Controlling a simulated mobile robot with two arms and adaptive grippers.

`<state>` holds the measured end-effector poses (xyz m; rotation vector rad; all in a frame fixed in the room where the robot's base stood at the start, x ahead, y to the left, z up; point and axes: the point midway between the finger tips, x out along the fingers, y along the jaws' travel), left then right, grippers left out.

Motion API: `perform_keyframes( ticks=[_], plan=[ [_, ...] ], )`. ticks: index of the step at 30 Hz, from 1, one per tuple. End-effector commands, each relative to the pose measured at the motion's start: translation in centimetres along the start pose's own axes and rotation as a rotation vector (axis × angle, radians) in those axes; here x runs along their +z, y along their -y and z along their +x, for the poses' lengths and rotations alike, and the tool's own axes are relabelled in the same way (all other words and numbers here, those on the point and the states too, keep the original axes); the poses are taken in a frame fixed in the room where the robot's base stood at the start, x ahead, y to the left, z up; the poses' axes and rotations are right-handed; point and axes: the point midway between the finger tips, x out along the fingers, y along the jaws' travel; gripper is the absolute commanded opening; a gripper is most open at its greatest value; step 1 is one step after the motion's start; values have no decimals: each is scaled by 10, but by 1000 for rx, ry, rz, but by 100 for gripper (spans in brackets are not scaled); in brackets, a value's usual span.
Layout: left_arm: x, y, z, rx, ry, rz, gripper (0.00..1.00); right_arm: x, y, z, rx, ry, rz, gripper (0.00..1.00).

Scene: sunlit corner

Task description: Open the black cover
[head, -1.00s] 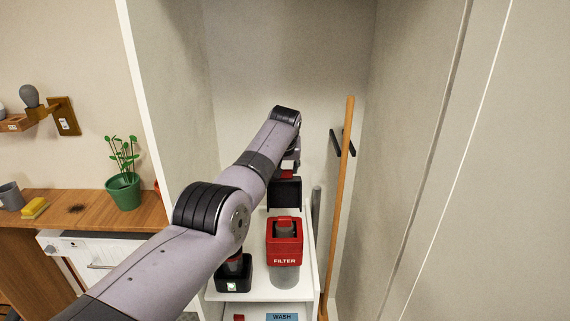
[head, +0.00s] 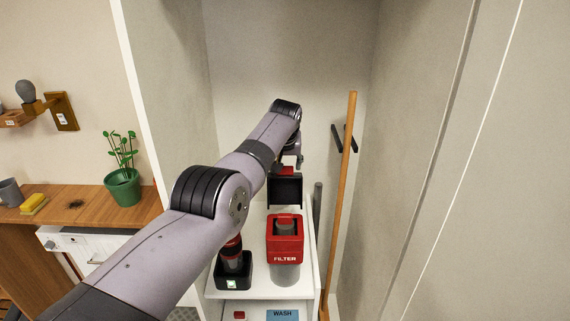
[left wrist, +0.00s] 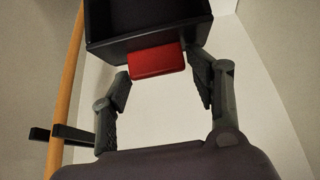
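The black cover (head: 285,190) stands upright behind the red filter box (head: 285,236) marked FILTER, its dark hollow side facing the head camera. The filter box's top is uncovered. A red tab (head: 286,171) is at the cover's upper edge. In the left wrist view the black cover (left wrist: 150,25) fills the top, with the red tab (left wrist: 157,62) below it. My left gripper (left wrist: 160,72) has its fingers apart on either side of the tab, with no clear grip. In the head view my left gripper (head: 292,160) is just above the cover. My right gripper is not in view.
The cover and filter sit on a white shelf (head: 216,290) in a narrow alcove. A black-based red device (head: 233,270) stands left of the filter. A wooden pole (head: 341,200) leans at the right, near dark wall hooks (head: 343,138). A wooden counter (head: 80,210) is at left.

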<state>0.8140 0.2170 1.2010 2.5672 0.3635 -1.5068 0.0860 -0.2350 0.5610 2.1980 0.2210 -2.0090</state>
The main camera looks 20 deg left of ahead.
Motion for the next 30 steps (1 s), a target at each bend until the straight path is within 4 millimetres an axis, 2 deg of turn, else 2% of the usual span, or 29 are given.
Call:
perform_keyframes(
  ticks=[3,17,29,30],
  plan=[
    [4,0,3,-1,10,1,63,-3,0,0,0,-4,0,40],
    [3,-1,-1,-1,10,1,63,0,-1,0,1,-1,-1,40],
    [3,-1,-29,1,5,1,63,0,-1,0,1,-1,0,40],
    [1,-2,-37,1,2,2,63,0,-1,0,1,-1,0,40]
  ],
)
